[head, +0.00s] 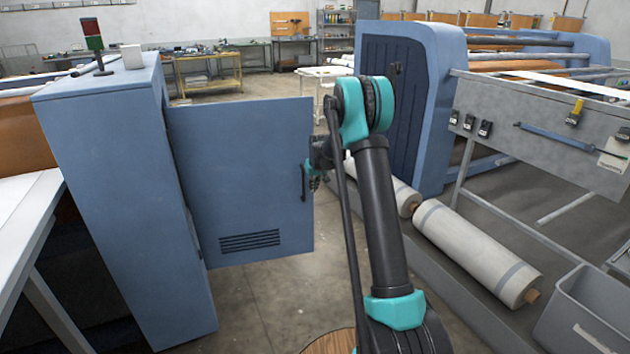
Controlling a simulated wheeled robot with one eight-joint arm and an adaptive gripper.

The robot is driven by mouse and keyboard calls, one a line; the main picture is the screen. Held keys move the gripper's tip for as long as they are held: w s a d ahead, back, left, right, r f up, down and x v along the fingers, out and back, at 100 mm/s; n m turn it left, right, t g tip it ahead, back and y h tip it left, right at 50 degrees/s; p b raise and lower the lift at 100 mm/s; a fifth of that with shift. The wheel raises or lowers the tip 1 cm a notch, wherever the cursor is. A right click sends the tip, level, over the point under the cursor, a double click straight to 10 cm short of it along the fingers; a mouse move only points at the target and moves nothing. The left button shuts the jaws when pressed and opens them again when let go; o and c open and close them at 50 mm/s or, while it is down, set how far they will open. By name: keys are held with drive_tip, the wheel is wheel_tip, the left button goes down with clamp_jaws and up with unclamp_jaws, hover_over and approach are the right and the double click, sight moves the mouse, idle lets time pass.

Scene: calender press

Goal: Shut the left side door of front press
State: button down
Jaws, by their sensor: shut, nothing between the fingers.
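The blue side door (240,185) of the near press cabinet (130,200) stands wide open, swung out to the right from its hinged edge at the cabinet. It has a vent grille low down and a dark handle (303,183) near its free edge. My gripper (312,180) is at that free edge, right beside the handle. It is small here and partly hidden by my arm. It is shut with nothing held. I cannot tell whether it touches the door or the handle.
At right stands another blue machine (435,100) with a grey control panel (560,125). White rolls (480,255) lie on the floor below it, and a grey bin (590,310) is at bottom right. Bare floor (270,300) shows under the door. A white table (25,220) is at left.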

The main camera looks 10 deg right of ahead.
drive_tip(key=shift+w+a+f, duration=0.1)
drive_tip(key=shift+w+f, duration=0.1)
drive_tip(key=shift+w, duration=0.55)
drive_tip(key=shift+w+a+f, duration=0.1)
drive_tip(key=shift+w+f, duration=0.1)
drive_tip(key=shift+w, duration=0.5)
drive_tip(key=shift+w+a+f, duration=0.1)
drive_tip(key=shift+w+f, duration=0.1)
drive_tip(key=shift+w, duration=0.55)
